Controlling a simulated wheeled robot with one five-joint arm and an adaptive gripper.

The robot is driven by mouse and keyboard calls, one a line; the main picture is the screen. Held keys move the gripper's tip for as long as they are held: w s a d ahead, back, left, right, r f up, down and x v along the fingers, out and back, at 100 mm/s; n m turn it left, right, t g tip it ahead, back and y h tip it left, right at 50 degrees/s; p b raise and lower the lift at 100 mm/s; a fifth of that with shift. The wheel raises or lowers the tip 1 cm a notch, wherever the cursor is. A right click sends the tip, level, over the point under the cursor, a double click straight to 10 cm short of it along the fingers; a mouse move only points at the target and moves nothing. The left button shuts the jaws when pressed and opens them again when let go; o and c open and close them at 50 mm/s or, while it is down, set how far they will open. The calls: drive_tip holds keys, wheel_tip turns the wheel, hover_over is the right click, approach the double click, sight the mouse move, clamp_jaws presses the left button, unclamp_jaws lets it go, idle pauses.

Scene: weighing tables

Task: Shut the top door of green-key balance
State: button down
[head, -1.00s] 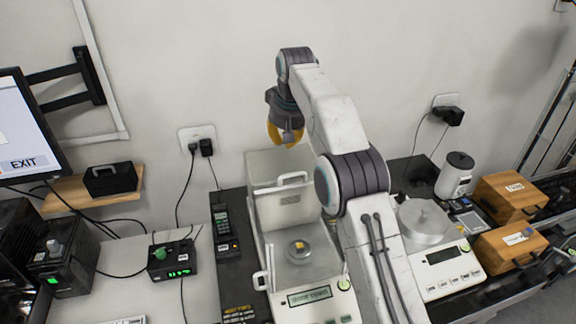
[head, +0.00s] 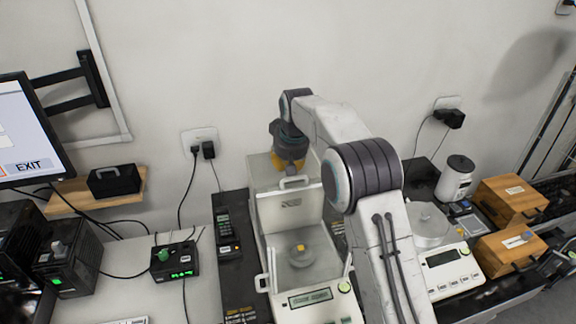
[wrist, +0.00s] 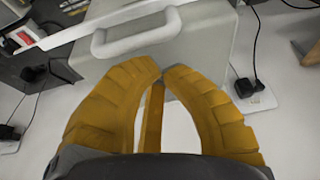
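The green-key balance (head: 310,302) stands in the middle of the head view, with a lit green key (head: 344,286) beside its display. Its chamber is open from above, and a small yellowish object (head: 300,247) sits on the pan inside. The top door (head: 262,178) is slid back toward the wall, with its white handle (head: 295,182) at the front edge; the handle also shows in the wrist view (wrist: 138,38). My gripper (head: 284,166) is low over the door, behind the handle. Its yellow fingertips (wrist: 162,74) are closed together, holding nothing visible; contact with the door cannot be told.
A dark handset (head: 226,228) lies left of the green-key balance. A wall socket with plugs (head: 200,140) is close behind.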

drive_tip(key=shift+s, duration=0.4)
drive_tip(key=shift+s+d+f+p, duration=0.1)
drive_tip(key=shift+p, duration=0.2)
drive_tip(key=shift+s+f, duration=0.1)
